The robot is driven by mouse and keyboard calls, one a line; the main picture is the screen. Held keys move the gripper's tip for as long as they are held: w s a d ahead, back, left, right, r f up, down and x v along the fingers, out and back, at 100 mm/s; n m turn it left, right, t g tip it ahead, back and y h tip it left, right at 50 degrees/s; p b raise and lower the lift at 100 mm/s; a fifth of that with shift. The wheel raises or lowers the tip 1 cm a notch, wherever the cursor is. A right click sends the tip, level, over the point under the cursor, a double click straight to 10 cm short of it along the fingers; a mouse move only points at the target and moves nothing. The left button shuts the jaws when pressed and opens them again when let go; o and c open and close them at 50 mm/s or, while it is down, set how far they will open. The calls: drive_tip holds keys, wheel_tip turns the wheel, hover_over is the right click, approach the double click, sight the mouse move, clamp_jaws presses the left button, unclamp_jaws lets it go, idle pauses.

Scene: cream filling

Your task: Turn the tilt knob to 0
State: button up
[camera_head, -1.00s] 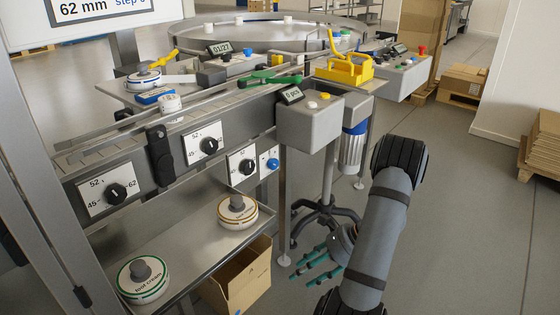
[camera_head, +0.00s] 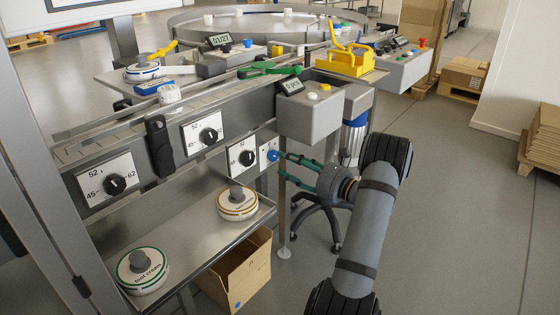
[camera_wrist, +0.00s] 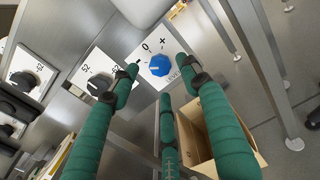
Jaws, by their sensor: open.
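A small blue round knob (camera_head: 272,156) sits on a white plate at the right end of the machine's front panel. In the wrist view the same blue knob (camera_wrist: 160,66) shows marks 0 and + above it and lettering starting "LEVE" beside it. Its exact pointer direction is too small to tell. My gripper (camera_head: 284,164) is open, with its teal fingers reaching left toward the knob. In the wrist view the open fingers (camera_wrist: 158,70) spread around the knob's position. Contact with the knob cannot be told.
Black dial knobs (camera_head: 247,158) (camera_head: 208,136) (camera_head: 115,184) with number scales sit left on the panel. A grey box with buttons (camera_head: 308,115) overhangs above the fingers. A shelf (camera_head: 195,235) with round tubs and a cardboard box (camera_head: 240,280) lie below. Open floor is at right.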

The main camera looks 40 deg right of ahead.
sight(276, 157)
drive_tip(key=shift+x, duration=1.95)
drive_tip(key=shift+c, duration=0.4)
drive_tip(key=c, duration=1.1)
